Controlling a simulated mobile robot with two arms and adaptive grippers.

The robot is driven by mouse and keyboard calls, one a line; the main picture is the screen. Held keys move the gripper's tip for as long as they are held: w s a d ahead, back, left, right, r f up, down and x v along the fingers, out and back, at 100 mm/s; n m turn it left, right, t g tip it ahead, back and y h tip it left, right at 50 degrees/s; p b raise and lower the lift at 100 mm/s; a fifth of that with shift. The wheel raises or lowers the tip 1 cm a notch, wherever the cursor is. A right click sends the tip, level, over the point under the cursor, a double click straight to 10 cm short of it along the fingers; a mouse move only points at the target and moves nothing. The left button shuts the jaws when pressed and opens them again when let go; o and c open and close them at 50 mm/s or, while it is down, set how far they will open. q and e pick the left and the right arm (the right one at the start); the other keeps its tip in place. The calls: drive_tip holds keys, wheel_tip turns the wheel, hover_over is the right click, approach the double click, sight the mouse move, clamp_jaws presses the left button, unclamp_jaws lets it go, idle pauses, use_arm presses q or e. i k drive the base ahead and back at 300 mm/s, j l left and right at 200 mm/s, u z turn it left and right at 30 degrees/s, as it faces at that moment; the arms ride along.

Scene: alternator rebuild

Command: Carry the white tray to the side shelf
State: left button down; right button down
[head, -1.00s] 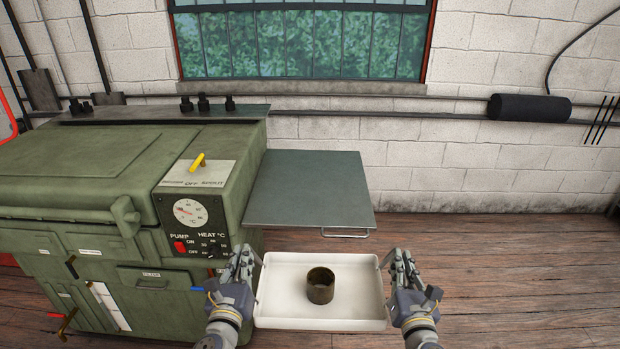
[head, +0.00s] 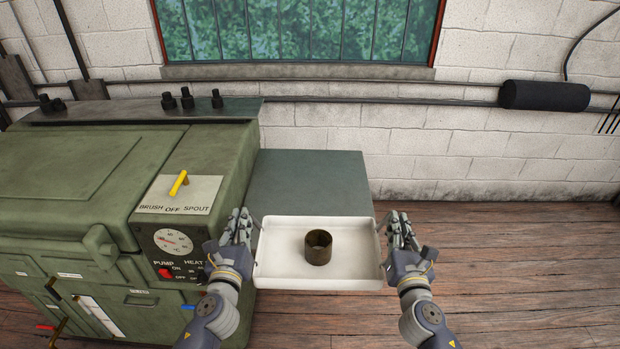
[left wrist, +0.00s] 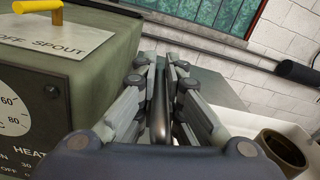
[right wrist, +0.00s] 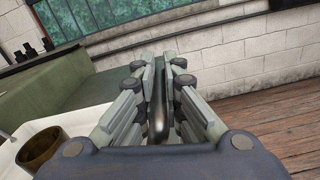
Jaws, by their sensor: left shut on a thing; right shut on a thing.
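The white tray (head: 285,272) is held level between my two grippers, with a dark brass-coloured ring (head: 318,248) standing upright in it. My left gripper (head: 240,228) is shut on the tray's left handle (left wrist: 158,108), and my right gripper (head: 396,228) is shut on its right handle (right wrist: 158,105). The grey-green side shelf (head: 310,180) sticks out from the right side of the green machine. In the head view the tray overlaps the shelf's front part and hides its front edge; I cannot tell whether they touch.
The green parts-washing machine (head: 70,170) stands close to my left gripper, with a yellow lever (head: 178,183) and dial on its panel. A brick wall and window lie behind the shelf. The wooden floor (head: 500,250) to the right is clear.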

sight(324, 196)
drive_tip(key=i, duration=0.95)
